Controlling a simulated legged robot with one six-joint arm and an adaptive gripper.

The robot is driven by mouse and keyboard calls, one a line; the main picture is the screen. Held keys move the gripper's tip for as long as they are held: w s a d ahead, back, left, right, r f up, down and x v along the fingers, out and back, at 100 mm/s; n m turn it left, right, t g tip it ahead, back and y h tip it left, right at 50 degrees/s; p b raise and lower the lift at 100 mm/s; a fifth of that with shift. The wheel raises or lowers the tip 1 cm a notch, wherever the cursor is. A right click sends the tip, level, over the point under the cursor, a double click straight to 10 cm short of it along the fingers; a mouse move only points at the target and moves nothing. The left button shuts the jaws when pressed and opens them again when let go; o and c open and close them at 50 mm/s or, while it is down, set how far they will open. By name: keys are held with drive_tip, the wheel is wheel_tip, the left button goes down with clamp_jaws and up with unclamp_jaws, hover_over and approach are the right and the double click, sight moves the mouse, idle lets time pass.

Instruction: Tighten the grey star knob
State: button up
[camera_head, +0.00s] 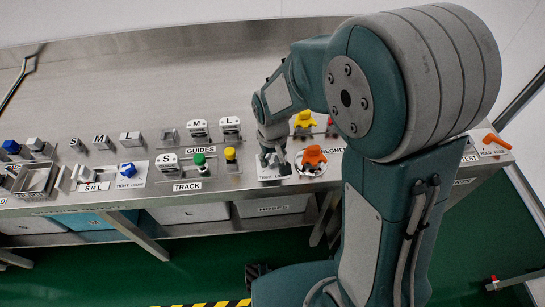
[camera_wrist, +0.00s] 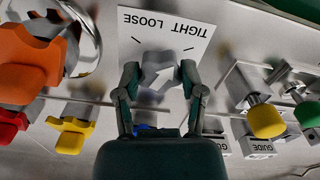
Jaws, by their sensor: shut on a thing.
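The grey star knob (camera_wrist: 157,76) sits on a white TIGHT/LOOSE label plate (camera_wrist: 180,32) in the wrist view. My gripper (camera_wrist: 160,71) has one finger on each side of the knob and is shut on it. In the head view my gripper (camera_head: 275,155) reaches down onto the same label plate (camera_head: 268,178) on the steel bench. The knob is mostly hidden behind my fingers there. The label reads upside down in the wrist view, and two short marks sit beside its words.
An orange knob (camera_head: 314,156) on a round fitting stands close to the right of my gripper in the head view. A yellow knob (camera_head: 304,119) is behind it. Green (camera_head: 200,159) and yellow (camera_head: 230,154) capped parts stand on the left. The bench's rear surface is clear.

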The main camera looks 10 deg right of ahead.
sight(271, 159)
drive_tip(key=m, duration=0.3)
drive_tip(key=shift+m, duration=0.4)
drive_tip(key=shift+a+m, duration=0.1)
drive_tip(key=shift+m, duration=1.7)
drive_tip(key=o, duration=1.1)
drive_tip(key=shift+o, duration=0.2)
drive_tip(key=shift+a, duration=0.1)
drive_tip(key=shift+r, duration=0.1)
wheel_tip(271, 159, up, 12)
drive_tip(key=shift+f, duration=0.2)
